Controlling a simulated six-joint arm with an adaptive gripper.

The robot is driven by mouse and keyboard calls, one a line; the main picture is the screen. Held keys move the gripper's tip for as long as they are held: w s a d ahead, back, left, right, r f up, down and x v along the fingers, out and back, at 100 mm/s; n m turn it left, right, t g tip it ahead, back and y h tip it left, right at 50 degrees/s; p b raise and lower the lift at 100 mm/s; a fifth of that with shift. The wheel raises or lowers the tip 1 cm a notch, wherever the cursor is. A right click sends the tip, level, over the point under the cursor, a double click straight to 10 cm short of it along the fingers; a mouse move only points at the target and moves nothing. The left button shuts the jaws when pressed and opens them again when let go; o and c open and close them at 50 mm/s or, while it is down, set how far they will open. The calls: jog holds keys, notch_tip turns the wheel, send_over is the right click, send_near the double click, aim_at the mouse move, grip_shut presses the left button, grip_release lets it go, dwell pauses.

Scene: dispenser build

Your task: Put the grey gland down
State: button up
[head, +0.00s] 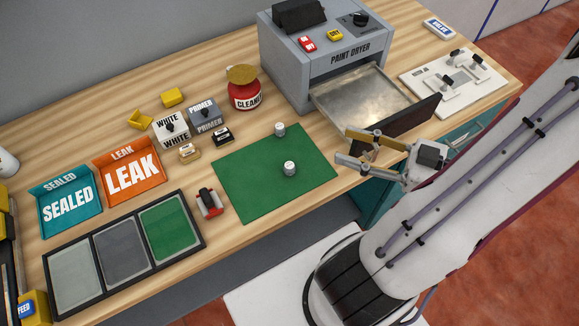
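Two small pale grey cylindrical parts stand upright on the green mat (250,190). One grey part (280,129) is near the mat's back edge, and the other grey part (289,168) is nearer its middle. I cannot tell for sure which is the grey gland. My gripper (345,150) is to the right of both parts, by the mat's right edge and in front of the open dryer drawer. Its fingers look spread apart, and I see nothing held between them.
The paint dryer (345,55) stands at the back with its drawer (370,98) pulled out. Left of the mat are a red-and-black tool (209,203), the LEAK bin (131,175), the SEALED bin (68,208) and a three-panel tray (78,308). A white fixture board (440,95) lies right.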

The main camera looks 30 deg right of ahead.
jog(key=w+a+f+n+g, duration=0.1)
jog(key=w+a+n+g, duration=0.1)
jog(key=g, duration=0.2)
jog(key=r+n+g+h, duration=0.1)
jog(key=n+g+h, duration=0.1)
jog(key=g+h, duration=0.25)
send_over(291, 165)
jog(key=s+d, duration=0.3)
jog(key=d, duration=0.1)
jog(key=shift+g+y, duration=0.35)
jog(key=shift+y, duration=0.1)
jog(key=shift+w+f, duration=0.15)
jog(key=shift+f, duration=5.3)
jog(key=shift+x, duration=1.3)
jog(key=shift+x, duration=2.65)
